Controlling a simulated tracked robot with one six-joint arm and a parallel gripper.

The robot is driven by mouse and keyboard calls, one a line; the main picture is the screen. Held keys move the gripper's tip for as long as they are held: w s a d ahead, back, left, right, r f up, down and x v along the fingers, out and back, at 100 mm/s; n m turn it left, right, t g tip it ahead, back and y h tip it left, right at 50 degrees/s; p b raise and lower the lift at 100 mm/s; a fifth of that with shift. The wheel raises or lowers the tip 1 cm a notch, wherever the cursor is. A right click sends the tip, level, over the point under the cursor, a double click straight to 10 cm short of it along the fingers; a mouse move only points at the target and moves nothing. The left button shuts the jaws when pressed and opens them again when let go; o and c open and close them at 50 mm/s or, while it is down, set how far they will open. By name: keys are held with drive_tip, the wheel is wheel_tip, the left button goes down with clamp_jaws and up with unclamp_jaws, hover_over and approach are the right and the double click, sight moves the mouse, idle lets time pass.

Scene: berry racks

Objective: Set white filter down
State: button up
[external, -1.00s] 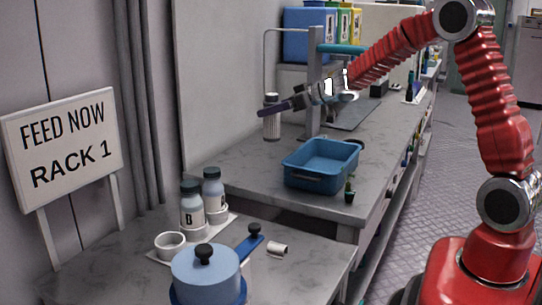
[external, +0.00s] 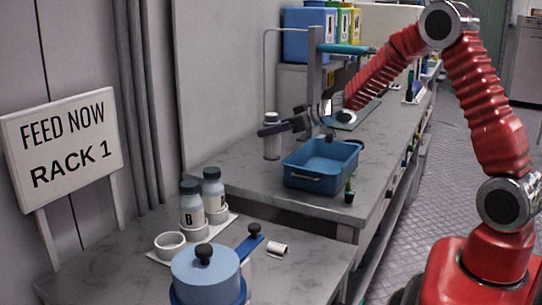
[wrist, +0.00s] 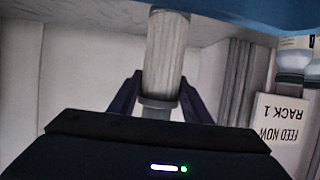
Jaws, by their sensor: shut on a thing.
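The white filter (external: 271,146) is a pale ribbed cylinder with a grey cap, upright beside the grey post at the back of the far counter. My gripper (external: 268,129) is shut on it near its upper end. Its lower end is at or just above the counter top; I cannot tell if it touches.
A blue tub (external: 318,180) stands to the right of the filter, with a small plant (external: 349,191) at its corner. A grey post (external: 314,95) with a blue-topped arm rises behind. Bottles (external: 191,208) and a blue pot (external: 205,272) stand on the near table.

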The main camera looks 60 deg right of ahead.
sight(272, 139)
drive_tip(key=shift+f, duration=1.85)
drive_tip(key=o, duration=1.1)
drive_tip(key=shift+f, duration=0.1)
drive_tip(key=shift+s, duration=0.1)
drive_tip(key=v, duration=1.2)
